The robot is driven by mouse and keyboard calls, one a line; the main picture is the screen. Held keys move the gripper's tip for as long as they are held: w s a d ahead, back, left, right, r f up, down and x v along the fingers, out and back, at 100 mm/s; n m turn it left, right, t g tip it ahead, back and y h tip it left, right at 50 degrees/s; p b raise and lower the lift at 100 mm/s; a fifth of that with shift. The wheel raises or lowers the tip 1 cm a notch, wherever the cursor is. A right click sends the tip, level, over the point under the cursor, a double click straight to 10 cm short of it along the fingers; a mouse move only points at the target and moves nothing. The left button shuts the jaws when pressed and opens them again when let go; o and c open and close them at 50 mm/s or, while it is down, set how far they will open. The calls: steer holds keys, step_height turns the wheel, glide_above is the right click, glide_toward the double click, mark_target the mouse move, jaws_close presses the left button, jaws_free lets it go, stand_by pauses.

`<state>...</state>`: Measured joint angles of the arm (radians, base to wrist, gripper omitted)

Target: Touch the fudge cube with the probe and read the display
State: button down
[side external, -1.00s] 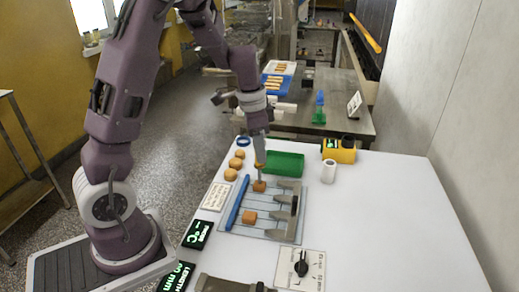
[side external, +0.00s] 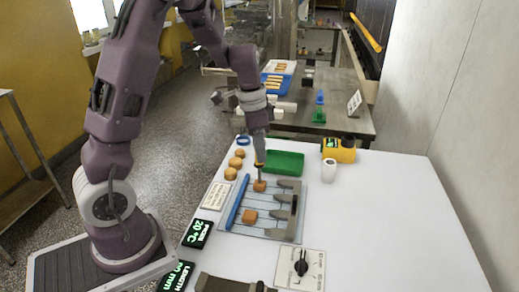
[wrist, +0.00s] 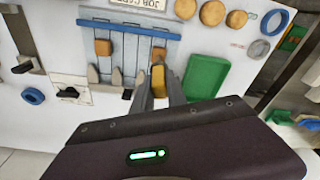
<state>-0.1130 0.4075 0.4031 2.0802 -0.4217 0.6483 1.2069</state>
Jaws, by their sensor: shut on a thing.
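Two brown fudge cubes lie on the grey slatted board (side external: 270,232): a far cube (side external: 260,186) and a nearer cube (side external: 250,216). The wrist view shows the far cube (wrist: 158,54) and the other cube (wrist: 103,47). My gripper (side external: 260,160) is shut on the probe (wrist: 158,80), which has a yellow body, and holds it upright over the far cube. In the side view the thin tip appears to meet the cube's top; the exact contact is too small to tell. The probe display (side external: 196,233) shows green characters that look like 20 °C.
A blue bar (side external: 238,202) and grey pointed fingers (side external: 284,212) flank the cubes. A green tray (side external: 286,163) lies behind, with round brown pieces (side external: 232,173) at left. A dial box (side external: 300,268) and length display (side external: 175,277) are in front.

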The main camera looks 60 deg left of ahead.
stand_by(0.5)
steer(key=shift+r, duration=4.05)
